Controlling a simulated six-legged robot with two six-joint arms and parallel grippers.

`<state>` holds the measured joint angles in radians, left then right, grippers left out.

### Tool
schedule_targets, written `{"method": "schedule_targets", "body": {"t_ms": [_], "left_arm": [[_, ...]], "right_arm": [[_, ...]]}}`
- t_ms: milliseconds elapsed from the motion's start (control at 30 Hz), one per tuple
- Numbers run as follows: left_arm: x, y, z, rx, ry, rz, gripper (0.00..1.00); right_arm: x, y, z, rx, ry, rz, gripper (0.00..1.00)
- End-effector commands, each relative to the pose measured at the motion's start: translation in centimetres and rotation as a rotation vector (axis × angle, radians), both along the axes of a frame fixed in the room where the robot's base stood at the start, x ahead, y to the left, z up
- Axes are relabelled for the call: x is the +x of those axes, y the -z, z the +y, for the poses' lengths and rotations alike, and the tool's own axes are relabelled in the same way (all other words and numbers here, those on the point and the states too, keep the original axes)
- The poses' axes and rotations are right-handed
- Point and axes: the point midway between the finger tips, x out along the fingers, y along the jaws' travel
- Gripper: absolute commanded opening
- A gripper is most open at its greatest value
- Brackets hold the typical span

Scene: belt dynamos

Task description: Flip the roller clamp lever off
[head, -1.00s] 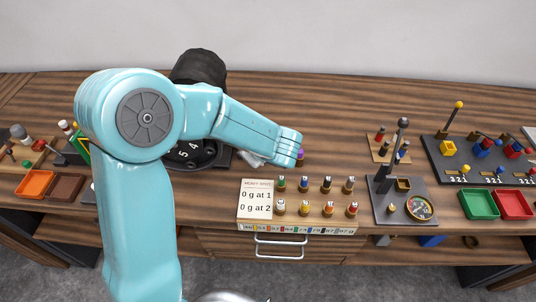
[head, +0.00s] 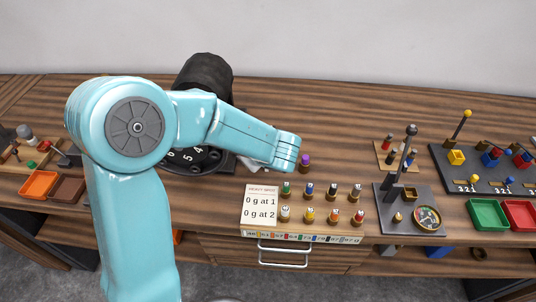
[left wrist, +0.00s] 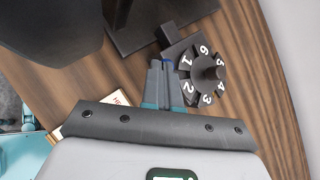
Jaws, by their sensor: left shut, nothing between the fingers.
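My left gripper (left wrist: 161,68) is shut and empty in the left wrist view. Its tips are just beside a dark numbered dial (left wrist: 209,73) and just below a small dark block on a bar (left wrist: 166,35). I cannot tell whether the tips touch either one. The bar reaches toward the dial from a dark base plate (left wrist: 130,35). I cannot make out for sure which part is the roller clamp lever. In the head view the numbered dial (head: 195,158) is partly behind my left arm, which hides the fingertips. My right gripper is in neither view.
A big black cylinder (head: 205,75) stands behind my arm. Right of the arm are a purple-topped post (head: 305,160) and a board of coloured posts with a card (head: 261,205). The back of the wooden table is fairly clear.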

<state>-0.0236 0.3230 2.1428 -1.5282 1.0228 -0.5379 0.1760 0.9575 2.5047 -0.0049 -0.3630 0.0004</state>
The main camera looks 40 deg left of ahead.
Motion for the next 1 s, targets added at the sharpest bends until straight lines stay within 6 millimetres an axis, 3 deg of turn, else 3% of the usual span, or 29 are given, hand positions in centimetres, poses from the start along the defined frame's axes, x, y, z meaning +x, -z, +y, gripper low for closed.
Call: {"method": "schedule_targets", "body": {"t_ms": [300,767,1000], "left_arm": [[0.0,-1.5,0.0,0.000,0.000,-0.001,0.00],[0.1,-1.7,-0.2,0.000,0.001,-0.001,0.00],[0.1,-2.5,-1.1,0.000,-0.001,-0.001,0.00]], "right_arm": [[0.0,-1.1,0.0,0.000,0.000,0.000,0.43],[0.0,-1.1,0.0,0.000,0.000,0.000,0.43],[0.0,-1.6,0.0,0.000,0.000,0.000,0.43]]}}
